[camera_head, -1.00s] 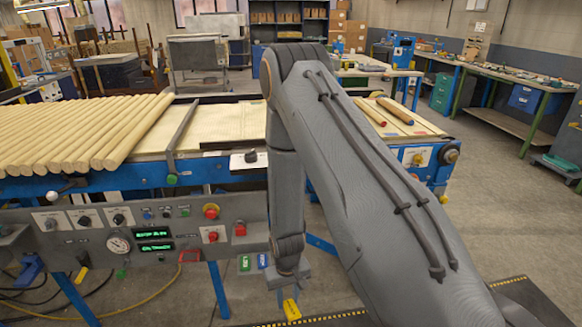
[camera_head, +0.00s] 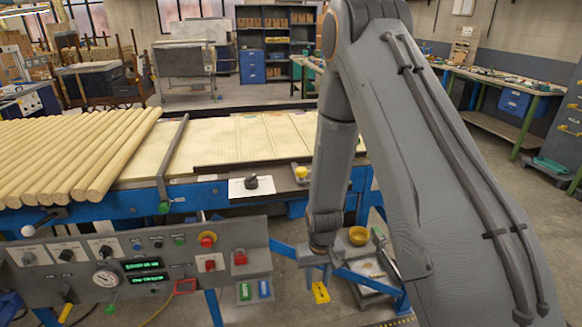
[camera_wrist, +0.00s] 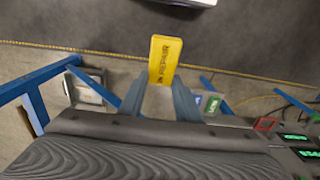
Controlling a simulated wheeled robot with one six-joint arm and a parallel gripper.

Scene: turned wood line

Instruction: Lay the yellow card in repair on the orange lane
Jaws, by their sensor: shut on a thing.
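The yellow card (camera_head: 320,293) hangs below my gripper (camera_head: 319,270), beside the control console. In the wrist view the yellow card (camera_wrist: 165,58) sticks out from between the two fingertips of my gripper (camera_wrist: 160,88), with dark lettering on its face. My gripper is shut on its near end and holds it up over the floor. I cannot make out an orange lane in either view; my arm covers the right end of the slatted conveyor table (camera_head: 235,143).
The control console (camera_head: 140,262) stands at left, with a green card (camera_head: 244,291) and a blue card (camera_head: 264,289) low on its right. Wooden rods (camera_head: 75,150) cover the table's left part. A cart with a yellow bowl (camera_head: 358,236) stands right of my gripper.

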